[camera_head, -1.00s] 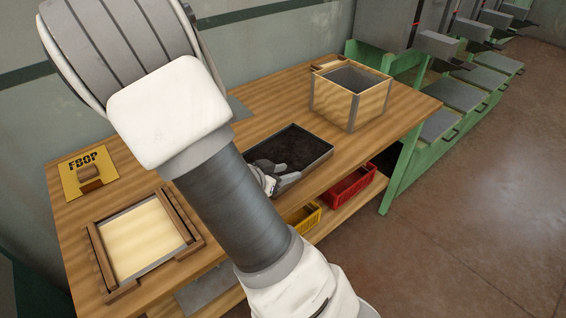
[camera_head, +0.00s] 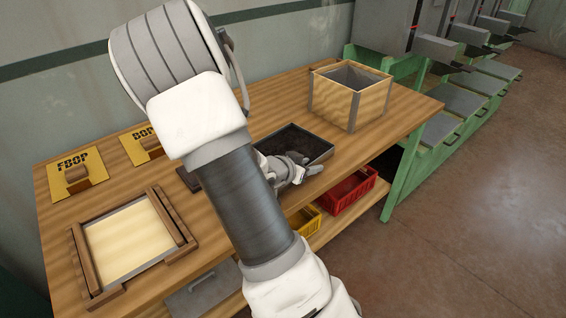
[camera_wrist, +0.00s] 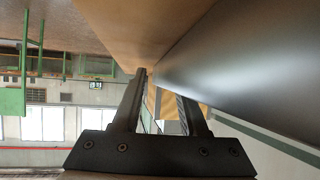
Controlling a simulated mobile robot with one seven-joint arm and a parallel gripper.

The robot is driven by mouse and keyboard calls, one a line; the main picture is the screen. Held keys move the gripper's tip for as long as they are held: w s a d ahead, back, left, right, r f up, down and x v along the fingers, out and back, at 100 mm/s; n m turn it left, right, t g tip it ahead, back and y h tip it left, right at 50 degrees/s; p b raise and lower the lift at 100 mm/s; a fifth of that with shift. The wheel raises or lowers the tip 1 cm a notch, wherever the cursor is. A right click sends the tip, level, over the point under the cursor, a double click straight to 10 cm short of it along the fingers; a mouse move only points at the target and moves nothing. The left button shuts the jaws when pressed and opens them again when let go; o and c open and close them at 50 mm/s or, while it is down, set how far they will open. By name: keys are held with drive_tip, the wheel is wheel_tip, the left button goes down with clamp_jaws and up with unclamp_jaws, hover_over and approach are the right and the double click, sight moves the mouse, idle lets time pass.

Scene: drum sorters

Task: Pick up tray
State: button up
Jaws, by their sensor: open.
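A black tray (camera_head: 321,156) with dark loose material in it sits on the wooden workbench, near its front edge. My gripper (camera_head: 298,173) is at the tray's front right side and hides part of it. In the wrist view, my gripper (camera_wrist: 161,84) is open, with its two fingers apart. The tray's smooth dark wall (camera_wrist: 245,60) fills the right of that view, close to the fingers. I cannot tell whether the tray's edge lies between the fingers.
A wooden box (camera_head: 360,102) stands behind and right of the tray. A wooden frame (camera_head: 175,222) lies at the bench's left, near yellow signs (camera_head: 92,160). Red (camera_head: 345,195) and yellow (camera_head: 303,222) bins sit below the bench. Green-framed machines (camera_head: 415,165) stand right.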

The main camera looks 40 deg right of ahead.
clamp_jaws()
drive_tip(key=shift+w+a, duration=0.1)
idle(1.3)
